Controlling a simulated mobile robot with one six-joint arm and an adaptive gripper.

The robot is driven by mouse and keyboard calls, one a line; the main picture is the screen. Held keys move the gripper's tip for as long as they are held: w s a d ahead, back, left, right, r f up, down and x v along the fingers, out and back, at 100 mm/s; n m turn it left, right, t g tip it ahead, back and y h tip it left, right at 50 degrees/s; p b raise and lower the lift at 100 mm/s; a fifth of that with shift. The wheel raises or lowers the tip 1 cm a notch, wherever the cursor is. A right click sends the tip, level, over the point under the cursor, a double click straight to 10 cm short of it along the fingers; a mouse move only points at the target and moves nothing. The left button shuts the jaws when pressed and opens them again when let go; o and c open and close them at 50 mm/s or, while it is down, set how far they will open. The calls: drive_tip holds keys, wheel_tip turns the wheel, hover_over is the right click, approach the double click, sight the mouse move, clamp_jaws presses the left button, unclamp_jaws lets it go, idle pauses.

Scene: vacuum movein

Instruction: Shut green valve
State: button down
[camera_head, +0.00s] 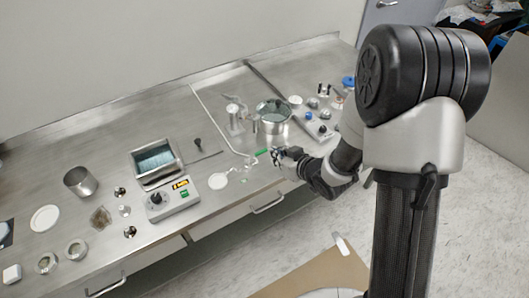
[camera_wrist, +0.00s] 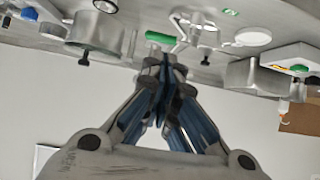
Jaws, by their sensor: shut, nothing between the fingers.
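The green valve handle (camera_head: 261,152) is a small green bar on the glass tubing (camera_head: 240,150) near the front edge of the bench. My gripper (camera_head: 277,154) is close to its right end in the head view. In the wrist view, which looks upside down, the green handle (camera_wrist: 160,38) lies just beyond the fingertips of my gripper (camera_wrist: 162,62). The blue fingers are together with nothing between them. I cannot tell whether the fingertips touch the handle.
A metal pot (camera_head: 273,117) stands behind the valve. A hotplate with a display (camera_head: 173,199) and a square bath (camera_head: 156,161) are to the left. A white control box (camera_head: 316,131) with knobs is to the right.

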sight(256, 155)
drive_tip(key=b+x, duration=0.2)
drive_tip(key=x, duration=0.6)
drive_tip(key=shift+w+a+f, duration=0.15)
drive_tip(key=shift+w, duration=0.05)
